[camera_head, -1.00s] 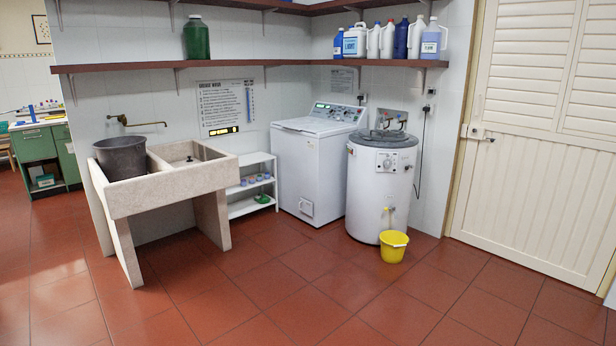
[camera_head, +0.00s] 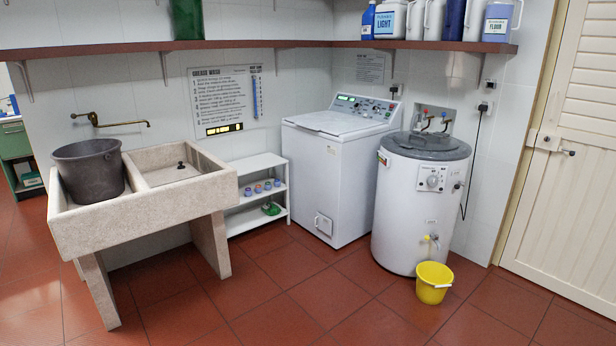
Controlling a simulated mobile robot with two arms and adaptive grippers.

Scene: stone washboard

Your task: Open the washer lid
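The white top-loading washer (camera_head: 322,180) stands against the back wall, right of centre. Its lid (camera_head: 330,124) lies flat and closed on top, in front of the raised control panel (camera_head: 363,107). A round white machine (camera_head: 418,208) with a grey top lid (camera_head: 426,145) stands close to the washer's right side; that lid also looks closed. Neither of my grippers shows in the head view.
A stone sink (camera_head: 150,213) holding a dark bucket (camera_head: 90,170) stands at left. A low white shelf (camera_head: 256,167) is between sink and washer. A yellow bucket (camera_head: 433,284) sits before the round machine. Red tiled floor (camera_head: 270,300) is clear in front of the washer.

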